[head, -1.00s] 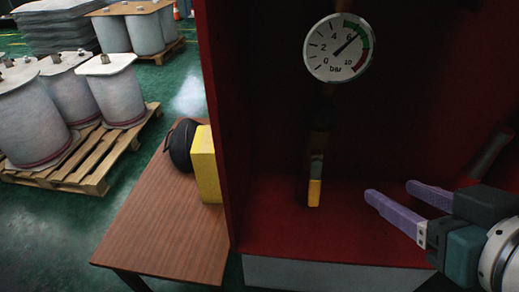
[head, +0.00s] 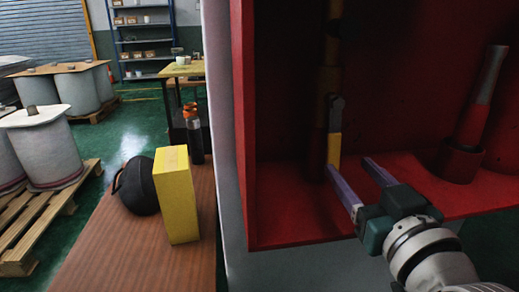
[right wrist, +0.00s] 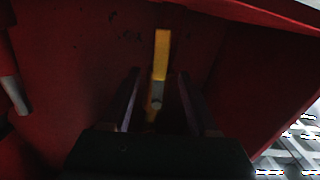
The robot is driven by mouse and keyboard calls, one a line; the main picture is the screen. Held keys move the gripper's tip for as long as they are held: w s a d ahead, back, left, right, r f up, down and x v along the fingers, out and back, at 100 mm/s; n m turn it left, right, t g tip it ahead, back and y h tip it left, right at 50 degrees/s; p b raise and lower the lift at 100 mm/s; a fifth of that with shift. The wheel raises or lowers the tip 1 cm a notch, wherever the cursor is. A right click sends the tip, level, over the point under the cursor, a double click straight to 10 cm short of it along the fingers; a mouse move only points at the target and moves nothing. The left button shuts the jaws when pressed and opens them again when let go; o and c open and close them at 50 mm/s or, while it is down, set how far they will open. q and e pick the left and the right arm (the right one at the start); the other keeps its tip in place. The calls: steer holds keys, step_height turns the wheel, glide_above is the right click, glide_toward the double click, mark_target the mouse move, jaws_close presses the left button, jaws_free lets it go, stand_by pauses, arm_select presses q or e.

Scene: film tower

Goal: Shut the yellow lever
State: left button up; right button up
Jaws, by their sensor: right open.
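The yellow lever (head: 334,150) hangs straight down from a dark pipe inside the red cabinet (head: 243,150); its upper part is grey metal. My right gripper (head: 352,180), with purple fingers, is open just in front of and slightly right of the lever's lower end in the head view. In the right wrist view the lever (right wrist: 161,55) shows beyond and between the two fingertips (right wrist: 158,80), with its grey part and pivot nearer. I cannot tell whether the fingers touch it. My left gripper is not in view.
The cabinet's left wall and front lip border the lever. A wooden table (head: 115,240) left of it carries a yellow box (head: 176,195), a black round object (head: 138,185) and a bottle (head: 194,130).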

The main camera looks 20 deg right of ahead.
mark_target(335, 152)
steer(key=x, duration=0.5)
steer(key=shift+w, duration=0.15)
jaws_close()
stand_by(1.3)
